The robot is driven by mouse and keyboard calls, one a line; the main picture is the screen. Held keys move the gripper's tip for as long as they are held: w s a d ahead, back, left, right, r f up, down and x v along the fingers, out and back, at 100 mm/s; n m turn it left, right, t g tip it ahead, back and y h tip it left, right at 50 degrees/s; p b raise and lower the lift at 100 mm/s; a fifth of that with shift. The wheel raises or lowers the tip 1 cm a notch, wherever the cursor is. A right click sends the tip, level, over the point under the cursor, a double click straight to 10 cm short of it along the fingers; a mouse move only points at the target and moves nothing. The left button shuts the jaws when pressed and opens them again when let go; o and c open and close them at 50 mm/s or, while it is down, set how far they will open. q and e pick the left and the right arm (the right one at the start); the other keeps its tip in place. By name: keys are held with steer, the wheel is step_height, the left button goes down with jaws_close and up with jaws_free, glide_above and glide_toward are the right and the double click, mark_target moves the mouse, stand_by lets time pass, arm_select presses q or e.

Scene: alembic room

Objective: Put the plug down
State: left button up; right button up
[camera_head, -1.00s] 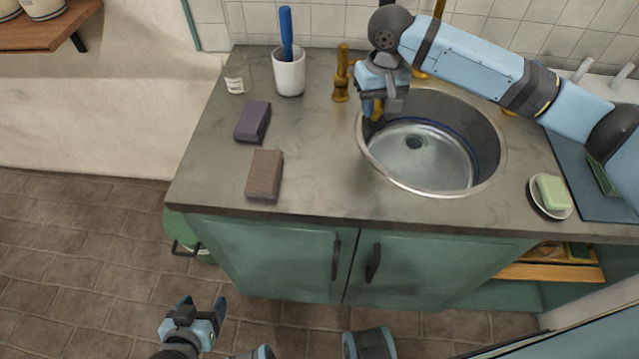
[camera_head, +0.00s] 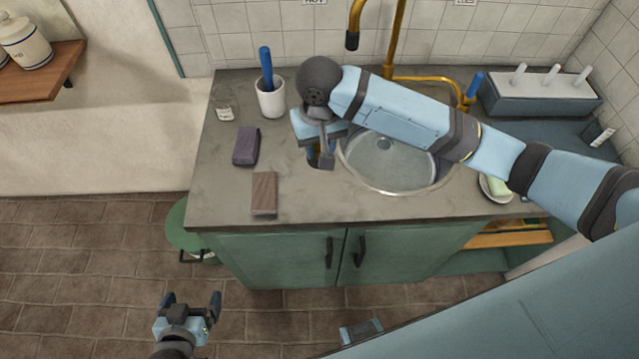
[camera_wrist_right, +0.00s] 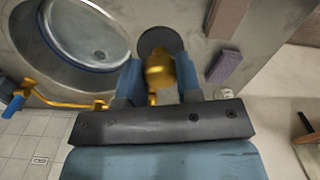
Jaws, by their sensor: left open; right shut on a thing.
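My right gripper (camera_head: 321,158) is shut on the plug and hangs over the counter, just left of the sink (camera_head: 390,190). In the right wrist view the plug (camera_wrist_right: 160,69) shows as a brass knob between the two blue fingers (camera_wrist_right: 158,85), with a dark round disc (camera_wrist_right: 158,40) beyond it. The disc is over the grey counter beside the sink rim; I cannot tell whether it touches the counter. In the head view my gripper and arm mostly hide the plug. My left gripper (camera_head: 191,300) is open and empty, low over the floor in front of the cabinet.
A purple block (camera_head: 246,146), a brown block (camera_head: 264,193), a white cup with a blue-handled tool (camera_head: 270,99) and a small jar (camera_head: 225,112) stand on the counter's left. A brass tap (camera_head: 395,40) rises behind the sink. Green soap (camera_head: 497,187) lies right of it.

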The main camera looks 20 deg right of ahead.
step_height(320, 180, down, 16)
steer(key=shift+p, duration=0.45)
steer(key=o, duration=1)
steer(key=shift+f, duration=0.1)
step_height(320, 180, up, 12)
steer(key=shift+r+b, duration=0.1)
steer(key=shift+b, duration=0.25)
steer(key=s+a+f+n+t+y, duration=0.2)
steer(key=s+a+f+t+y, duration=0.35)
steer(key=f, duration=0.35)
steer(key=s+d+f+t, duration=0.1)
steer(key=s+d, duration=0.2)
steer(key=s, duration=0.1)
steer(key=s+d+f+t+h, duration=0.1)
steer(key=s+d+f+t, duration=0.1)
steer(key=s+d, duration=0.2)
steer(key=s+d+f+n+t+h, duration=0.1)
steer(key=s+d+f+t, duration=0.1)
steer(key=s+d, duration=0.1)
steer(key=shift+s+d+f+t, duration=0.15)
steer(key=shift+s+d+t, duration=0.1)
steer(key=shift+s+d, duration=0.25)
